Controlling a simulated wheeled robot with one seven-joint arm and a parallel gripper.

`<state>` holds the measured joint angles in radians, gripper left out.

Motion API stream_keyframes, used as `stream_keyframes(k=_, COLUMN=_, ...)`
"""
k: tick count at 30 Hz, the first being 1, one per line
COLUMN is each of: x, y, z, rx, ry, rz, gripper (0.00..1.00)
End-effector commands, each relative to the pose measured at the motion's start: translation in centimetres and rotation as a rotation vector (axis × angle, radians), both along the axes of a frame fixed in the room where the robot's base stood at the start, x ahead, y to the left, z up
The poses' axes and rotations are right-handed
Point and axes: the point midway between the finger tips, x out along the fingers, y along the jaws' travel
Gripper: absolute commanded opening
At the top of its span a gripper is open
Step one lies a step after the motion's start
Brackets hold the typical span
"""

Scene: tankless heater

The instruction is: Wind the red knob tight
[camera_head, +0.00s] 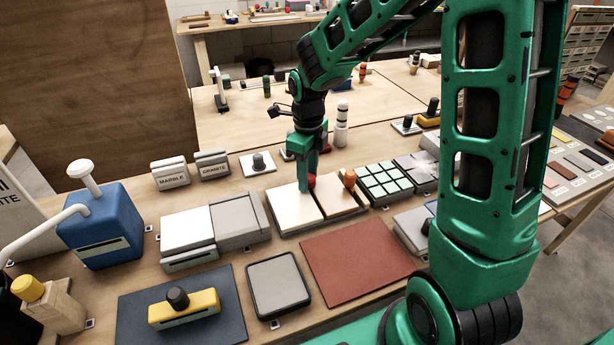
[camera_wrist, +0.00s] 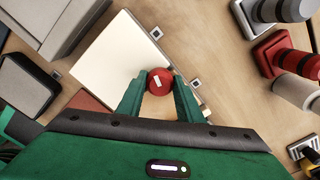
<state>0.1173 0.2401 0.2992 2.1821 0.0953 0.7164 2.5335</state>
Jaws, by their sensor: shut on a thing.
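The red knob (camera_wrist: 160,82) is round with a small white mark on its top. In the wrist view it sits between the two fingertips of my gripper (camera_wrist: 158,92), at the edge of a cream-white panel (camera_wrist: 118,62). My gripper is shut on the knob. In the head view my gripper (camera_head: 306,184) points down at the board from above, and a bit of the red knob (camera_head: 311,181) shows beside the fingers. The cream panel (camera_head: 292,210) lies to the left of the fingers. The fingers hide part of the knob's sides.
A brown knob (camera_head: 349,179) stands close to the right of my gripper. A grid of pale green tiles (camera_head: 382,183) is farther right. A blue box (camera_head: 98,226) with a white pipe is at the left. A flat red-brown mat (camera_head: 360,262) lies in front.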

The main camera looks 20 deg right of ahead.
Motion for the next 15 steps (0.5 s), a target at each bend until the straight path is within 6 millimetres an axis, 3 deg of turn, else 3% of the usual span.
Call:
stream_keyframes(k=9, x=0.21, y=-0.15, z=0.04, rx=-0.002, ry=-0.005, rz=-0.348, gripper=0.01)
stream_keyframes(k=15, x=0.24, y=-0.16, z=0.03, rx=-0.001, ry=-0.006, rz=-0.444, gripper=0.01)
